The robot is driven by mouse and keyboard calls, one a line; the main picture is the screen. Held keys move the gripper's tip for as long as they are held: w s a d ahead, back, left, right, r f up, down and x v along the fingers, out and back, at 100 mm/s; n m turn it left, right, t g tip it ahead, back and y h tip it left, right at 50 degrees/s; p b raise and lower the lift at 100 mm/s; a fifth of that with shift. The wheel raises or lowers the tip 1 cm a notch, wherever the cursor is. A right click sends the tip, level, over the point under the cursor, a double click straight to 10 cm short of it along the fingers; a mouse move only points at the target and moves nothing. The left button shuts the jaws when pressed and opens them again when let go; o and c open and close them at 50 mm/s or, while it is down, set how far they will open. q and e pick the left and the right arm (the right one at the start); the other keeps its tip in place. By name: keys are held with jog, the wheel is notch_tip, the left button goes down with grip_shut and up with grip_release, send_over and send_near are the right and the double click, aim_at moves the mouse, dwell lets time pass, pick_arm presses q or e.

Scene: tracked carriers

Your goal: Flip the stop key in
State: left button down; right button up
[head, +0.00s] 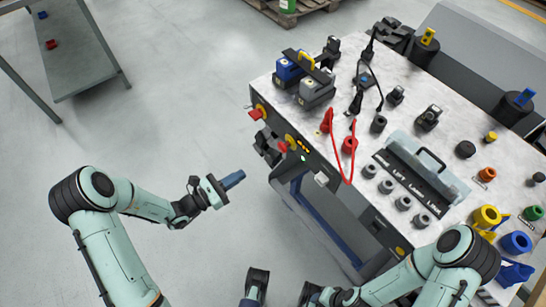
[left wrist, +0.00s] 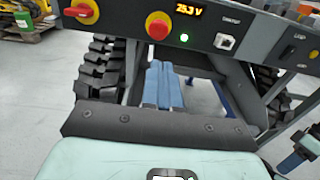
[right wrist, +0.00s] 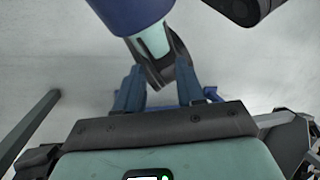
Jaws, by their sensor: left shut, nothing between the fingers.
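Two red controls on yellow sit on the dark front panel of the bench. One is a red key-like handle (head: 255,113), also at the top left of the left wrist view (left wrist: 83,10). The other is a round red knob (head: 283,147), nearer the middle of that view (left wrist: 157,27). I cannot tell their set positions. My left gripper (head: 236,178) is shut and empty, in free air left of the panel; its blue fingers lie together in the left wrist view (left wrist: 161,68). My right gripper (right wrist: 158,85) is open and empty, away from the panel.
The panel has a lit display (left wrist: 188,10), a green light (left wrist: 184,38) and a socket (left wrist: 225,41). Batteries, plugs and knobs crowd the bench top (head: 400,75). The floor left of the bench is clear.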

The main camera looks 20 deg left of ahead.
aim_at(281, 149)
pick_arm(q)
jog(key=shift+a+r, duration=0.1)
jog(key=shift+w, duration=0.1)
